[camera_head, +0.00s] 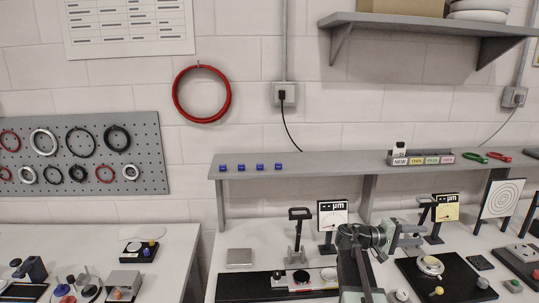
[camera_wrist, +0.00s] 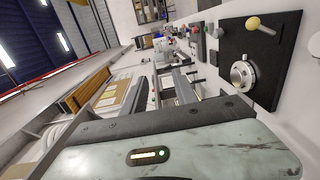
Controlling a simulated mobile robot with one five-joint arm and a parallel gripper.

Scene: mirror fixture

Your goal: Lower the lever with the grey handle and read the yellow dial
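I cannot tell which handle is grey. My gripper (camera_head: 408,231) is in front of this second lever, apart from or touching it I cannot tell. Its fingers are not clear.
A black plate (camera_head: 462,274) bears a round metal mount and a yellow knob (camera_head: 438,291); it also shows in the wrist view (camera_wrist: 263,92). A shelf (camera_head: 330,167) runs above the bench. A target board (camera_head: 502,198) stands at right. A grey block (camera_head: 239,257) lies at left.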

